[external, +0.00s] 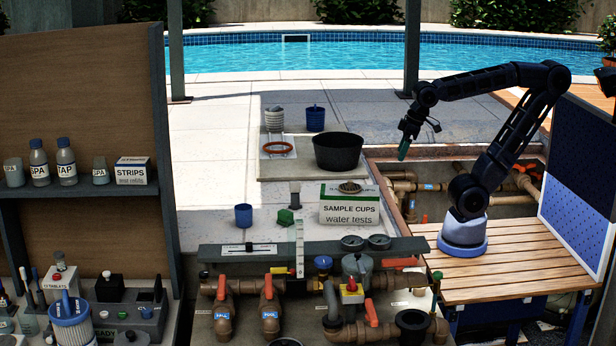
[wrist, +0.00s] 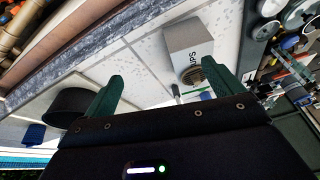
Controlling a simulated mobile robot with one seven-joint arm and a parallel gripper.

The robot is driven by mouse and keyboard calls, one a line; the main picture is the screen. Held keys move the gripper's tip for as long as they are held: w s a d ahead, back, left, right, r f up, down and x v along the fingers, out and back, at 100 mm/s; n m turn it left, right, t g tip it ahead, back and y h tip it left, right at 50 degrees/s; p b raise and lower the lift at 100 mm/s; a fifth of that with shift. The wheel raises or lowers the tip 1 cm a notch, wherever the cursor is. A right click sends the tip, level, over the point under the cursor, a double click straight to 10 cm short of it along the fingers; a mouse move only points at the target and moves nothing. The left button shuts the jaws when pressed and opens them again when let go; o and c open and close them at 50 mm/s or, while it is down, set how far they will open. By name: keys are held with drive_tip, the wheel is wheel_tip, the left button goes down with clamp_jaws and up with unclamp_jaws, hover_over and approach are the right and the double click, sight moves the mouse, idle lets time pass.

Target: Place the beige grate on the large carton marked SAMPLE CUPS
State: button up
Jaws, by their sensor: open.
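The large carton marked SAMPLE CUPS (external: 349,209) stands on the pale deck, white with a green top edge. A small round beige-brown grate (external: 349,187) rests on its top. In the wrist view the carton (wrist: 187,40) lies ahead of the fingers, and the ribbed grate (wrist: 191,75) shows on it, close to the right finger in the picture. My gripper (external: 404,150) is raised above and to the right of the carton, clear of it. Its two green fingers (wrist: 162,88) are spread apart with nothing between them.
A black tub (external: 338,152) stands behind the carton. A blue cup (external: 243,215) and a green block (external: 285,216) are to its left. A shelf with gauges (external: 352,243), valves and pipes lies in front. A pipe pit (external: 430,180) opens to the right.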

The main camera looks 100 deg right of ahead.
drive_tip(key=shift+s+d+f+n+t, duration=0.15)
drive_tip(key=shift+s+f+n, duration=0.25)
drive_tip(key=shift+s+n, duration=0.3)
drive_tip(key=shift+s+d+f+n+t, duration=0.15)
drive_tip(key=shift+s+f+n, duration=0.2)
drive_tip(key=shift+s+n, duration=0.3)
